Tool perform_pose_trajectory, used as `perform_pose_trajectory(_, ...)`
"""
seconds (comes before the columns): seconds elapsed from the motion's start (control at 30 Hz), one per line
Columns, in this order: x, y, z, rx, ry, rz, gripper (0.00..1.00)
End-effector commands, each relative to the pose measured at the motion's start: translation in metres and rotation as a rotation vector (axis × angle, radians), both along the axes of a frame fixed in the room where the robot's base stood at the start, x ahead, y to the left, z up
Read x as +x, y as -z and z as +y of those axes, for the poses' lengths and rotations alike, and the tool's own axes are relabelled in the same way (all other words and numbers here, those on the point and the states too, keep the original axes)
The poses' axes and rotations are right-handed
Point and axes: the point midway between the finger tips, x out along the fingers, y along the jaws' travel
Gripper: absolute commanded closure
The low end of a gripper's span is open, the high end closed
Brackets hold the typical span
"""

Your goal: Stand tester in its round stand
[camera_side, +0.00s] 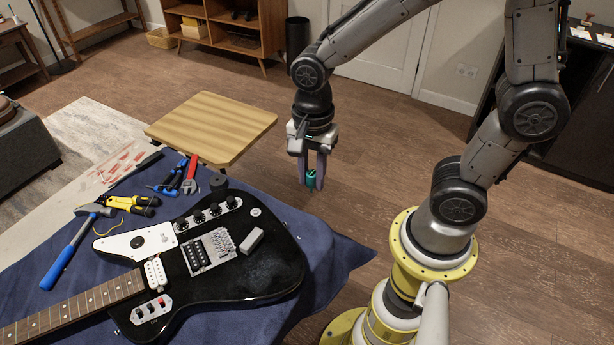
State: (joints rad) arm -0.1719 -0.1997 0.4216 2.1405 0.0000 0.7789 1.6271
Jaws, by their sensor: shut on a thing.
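My gripper (312,176) points down, and its fingers are closed on a small teal-green piece, which looks like the tester (311,181). The tester hangs roughly upright between the fingertips, and its upper part is hidden by them. In the picture it shows against the floor, to the right of the wooden board and above the guitar. A small black round piece (218,182) sits on the blue cloth behind the guitar. It may be the round stand, but it is too small to tell. The gripper is well to the right of it and apart from it.
A black electric guitar (266,265) covers much of the blue cloth (340,258). A hammer (68,248), yellow-black tool (133,205), red wrench (190,178) and blue-handled pliers (166,187) lie at left. A wooden board (212,125) stands behind them.

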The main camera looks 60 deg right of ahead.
Motion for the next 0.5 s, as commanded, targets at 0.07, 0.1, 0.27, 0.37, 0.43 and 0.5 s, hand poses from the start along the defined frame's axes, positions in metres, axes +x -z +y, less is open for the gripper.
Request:
perform_pose_trajectory(0.07, 0.0, -0.004, 0.0, 0.0, 0.0, -0.002, 1.0)
perform_pose_trajectory(0.1, 0.0, -0.005, 0.0, 0.0, 0.0, -0.001, 1.0)
perform_pose_trajectory(0.27, 0.0, -0.01, 0.0, 0.0, 0.0, -0.001, 1.0)
perform_pose_trajectory(0.37, 0.0, -0.014, 0.0, 0.0, 0.0, 0.0, 1.0)
perform_pose_trajectory(0.43, 0.0, -0.017, 0.0, 0.0, 0.0, -0.001, 1.0)
perform_pose_trajectory(0.5, 0.001, -0.019, 0.0, 0.0, 0.0, -0.002, 1.0)
